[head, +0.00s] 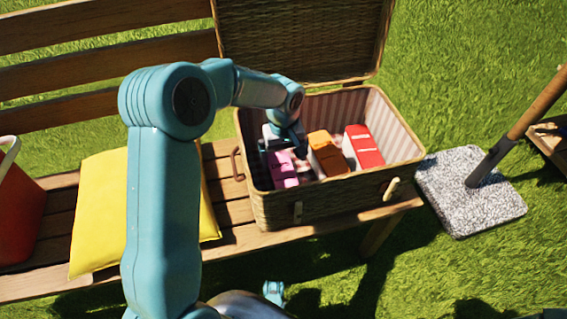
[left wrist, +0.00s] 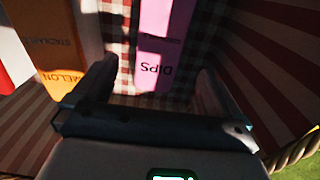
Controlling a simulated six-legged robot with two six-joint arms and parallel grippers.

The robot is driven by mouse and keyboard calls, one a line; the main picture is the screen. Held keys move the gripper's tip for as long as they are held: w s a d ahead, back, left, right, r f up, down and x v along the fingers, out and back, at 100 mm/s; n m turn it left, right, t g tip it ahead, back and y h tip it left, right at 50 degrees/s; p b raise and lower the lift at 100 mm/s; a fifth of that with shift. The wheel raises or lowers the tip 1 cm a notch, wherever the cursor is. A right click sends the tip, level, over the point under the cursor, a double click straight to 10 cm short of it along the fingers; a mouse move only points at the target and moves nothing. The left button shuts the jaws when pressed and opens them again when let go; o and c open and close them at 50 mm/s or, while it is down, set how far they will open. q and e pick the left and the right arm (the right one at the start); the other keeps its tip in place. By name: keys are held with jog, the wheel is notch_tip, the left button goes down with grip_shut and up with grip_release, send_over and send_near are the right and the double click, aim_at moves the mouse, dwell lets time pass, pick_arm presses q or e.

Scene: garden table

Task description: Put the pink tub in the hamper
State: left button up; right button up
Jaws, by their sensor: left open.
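The open wicker hamper (head: 330,200) stands on the bench with its lid raised. The pink tub (head: 284,172) is inside, at the hamper's left end. It also shows in the left wrist view (left wrist: 156,45), lettered DIPS, on a checked lining. My left gripper (head: 287,150) is inside the hamper at the pink tub, partly hidden by its own wrist. In the left wrist view its jaws (left wrist: 155,82) are apart, one on each side of the tub's near end, with gaps showing. My right gripper is not seen.
An orange carton (head: 326,154) and a red-and-white carton (head: 363,147) sit right of the tub in the hamper. A yellow cushion (head: 95,205) and a red container (head: 20,210) are on the bench (head: 235,213).

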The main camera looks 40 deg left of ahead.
pick_arm(q)
jog(key=shift+r+p, duration=0.5)
jog(key=shift+r, duration=1.8)
